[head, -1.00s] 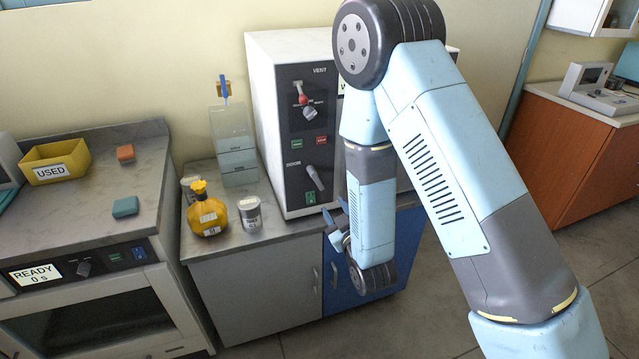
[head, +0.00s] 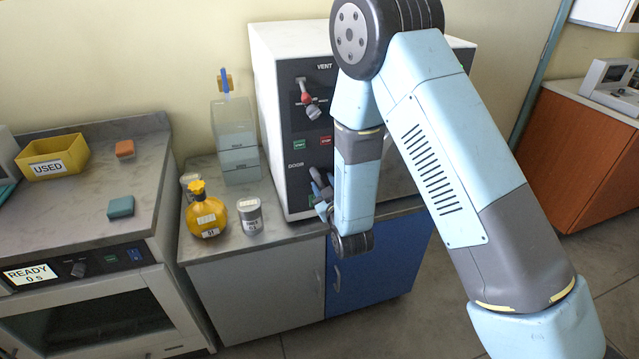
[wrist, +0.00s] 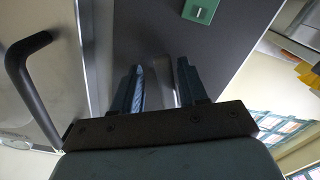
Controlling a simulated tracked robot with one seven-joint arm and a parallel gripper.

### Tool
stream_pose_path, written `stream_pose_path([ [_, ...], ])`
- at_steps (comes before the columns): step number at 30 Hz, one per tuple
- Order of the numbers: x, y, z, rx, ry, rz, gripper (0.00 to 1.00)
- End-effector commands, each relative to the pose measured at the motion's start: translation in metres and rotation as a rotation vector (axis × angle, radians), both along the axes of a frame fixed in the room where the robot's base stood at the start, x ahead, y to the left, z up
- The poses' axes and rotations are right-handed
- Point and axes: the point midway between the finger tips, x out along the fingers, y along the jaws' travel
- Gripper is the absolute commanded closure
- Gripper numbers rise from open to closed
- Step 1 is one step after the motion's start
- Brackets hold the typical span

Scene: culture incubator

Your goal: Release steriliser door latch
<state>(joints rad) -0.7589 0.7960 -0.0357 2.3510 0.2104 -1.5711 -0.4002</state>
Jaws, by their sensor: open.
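The steriliser (head: 290,45) is a white box with a dark front panel (head: 303,125) carrying a VENT section above and a DOOR section below. A green switch (wrist: 201,10) shows above the fingers.
A dark bar handle (wrist: 28,85) is at the left in the wrist view. On the counter left of the steriliser stand a yellow bottle (head: 206,215), a labelled jar (head: 250,216) and a clear tank (head: 236,145). A blue cabinet door (head: 375,270) is below.

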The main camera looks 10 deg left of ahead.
Motion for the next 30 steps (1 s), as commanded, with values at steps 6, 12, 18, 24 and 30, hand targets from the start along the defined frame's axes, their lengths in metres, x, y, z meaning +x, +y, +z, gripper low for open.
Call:
stream_pose_path([
  [6, -0.005, 0.011, 0.0, 0.0, 0.001, 0.016, 0.57],
  [12, -0.009, 0.017, 0.0, 0.0, 0.001, 0.026, 0.61],
  [18, -0.01, 0.018, 0.0, 0.0, 0.001, 0.028, 0.8],
  [24, -0.01, 0.018, 0.0, 0.0, 0.0, 0.029, 1.0],
  [30, -0.01, 0.019, 0.0, 0.009, 0.006, 0.028, 1.0],
])
